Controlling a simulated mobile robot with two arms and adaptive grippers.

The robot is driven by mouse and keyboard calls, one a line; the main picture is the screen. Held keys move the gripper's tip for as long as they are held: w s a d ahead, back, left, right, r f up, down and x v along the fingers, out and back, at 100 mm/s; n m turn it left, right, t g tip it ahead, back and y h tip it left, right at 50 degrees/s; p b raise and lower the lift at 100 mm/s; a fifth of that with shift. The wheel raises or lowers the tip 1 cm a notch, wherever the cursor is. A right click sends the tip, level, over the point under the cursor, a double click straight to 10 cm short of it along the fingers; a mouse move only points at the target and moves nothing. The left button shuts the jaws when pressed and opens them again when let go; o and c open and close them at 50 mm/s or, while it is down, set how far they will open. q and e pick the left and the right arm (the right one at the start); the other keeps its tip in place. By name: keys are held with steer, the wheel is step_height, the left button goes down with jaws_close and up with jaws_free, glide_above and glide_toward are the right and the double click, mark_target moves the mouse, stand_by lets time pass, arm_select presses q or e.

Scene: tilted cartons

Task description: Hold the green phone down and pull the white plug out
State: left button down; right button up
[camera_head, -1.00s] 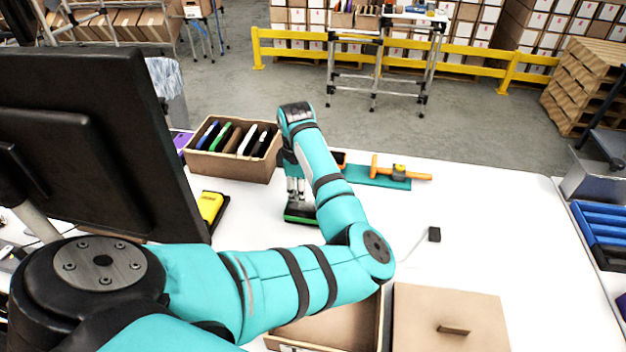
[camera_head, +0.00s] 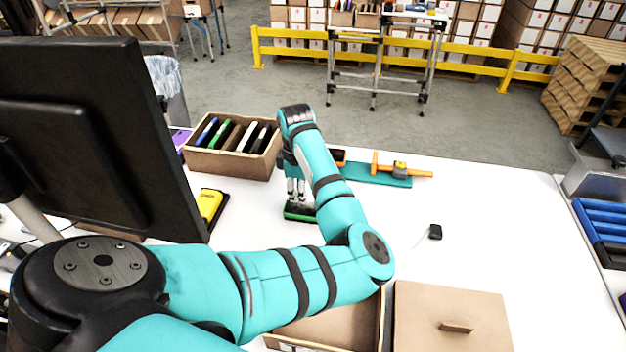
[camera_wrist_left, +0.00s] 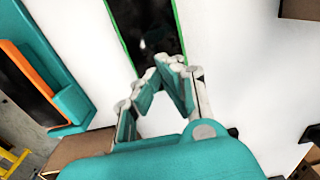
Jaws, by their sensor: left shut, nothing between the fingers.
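The green phone (camera_head: 300,212) lies on the white table, dark face up with a green rim. It also shows at the top of the left wrist view (camera_wrist_left: 150,28). My left gripper (camera_head: 297,192) points down at the phone; its fingertips (camera_wrist_left: 163,66) are shut together, empty, at the phone's near end. I cannot tell whether they touch it. A small black block (camera_head: 435,232) with a short, pale cable (camera_head: 421,240) lies on the table to the right. No clearly white plug shows; the block may be it. My right gripper is out of view.
An open carton of several upright phones (camera_head: 232,165) stands behind left, near a yellow device (camera_head: 209,205). A teal and orange tool (camera_head: 385,172) lies behind. A brown box (camera_head: 450,312) stands in front. The table's right half is mostly clear.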

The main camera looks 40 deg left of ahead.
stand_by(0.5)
arm_select(q)
step_height(320, 180, up, 4)
steer(key=p, duration=0.3)
steer(key=shift+r, duration=0.25)
steer(key=shift+r+p, duration=0.95)
steer(key=shift+r, duration=0.35)
step_height(320, 180, up, 12)
glide_above(300, 205)
steer(key=shift+s, duration=0.1)
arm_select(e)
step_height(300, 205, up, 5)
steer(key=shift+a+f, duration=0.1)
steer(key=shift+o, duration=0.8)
